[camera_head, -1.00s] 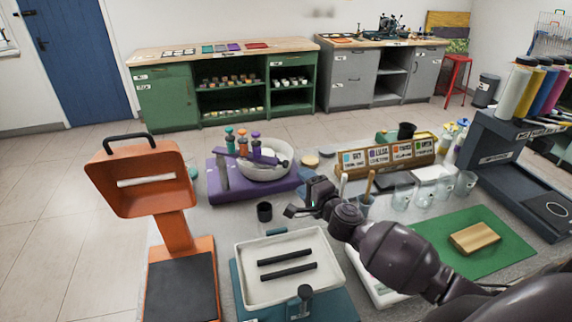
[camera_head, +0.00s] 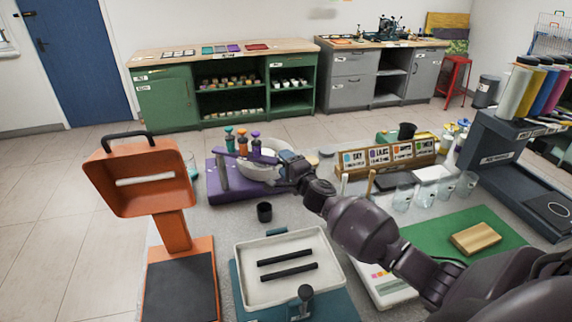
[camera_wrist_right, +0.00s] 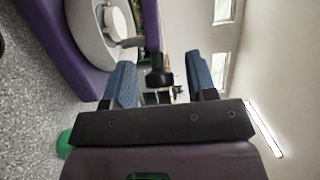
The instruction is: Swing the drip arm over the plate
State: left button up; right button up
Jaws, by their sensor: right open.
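The purple drip arm (camera_head: 240,158) stretches from a post on the left across a pale round bowl (camera_head: 246,172). Teal, orange and purple bottles stand along it. In the right wrist view a lighter disc, seemingly the plate (camera_wrist_right: 121,22), lies inside the bowl. My right gripper (camera_head: 287,162) is at the right end of the drip arm and covers that end in the head view. In the right wrist view its blue fingers are apart, with the arm's dark end knob (camera_wrist_right: 158,76) showing between them; contact cannot be told. My left gripper is out of view.
A purple base (camera_head: 232,189) carries the bowl and post. A small black cup (camera_head: 264,211) and a white tray (camera_head: 244,290) with two black bars stand in front. An orange stand (camera_head: 173,232) is at left. A labelled wooden rack (camera_head: 352,172) and glasses are at right.

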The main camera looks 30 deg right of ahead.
grip_shut()
jog(key=w+d+b, duration=0.2)
jog(key=w+d, duration=0.4)
jog(key=w, duration=0.3)
jog(key=shift+d, duration=0.25)
dwell(0.5)
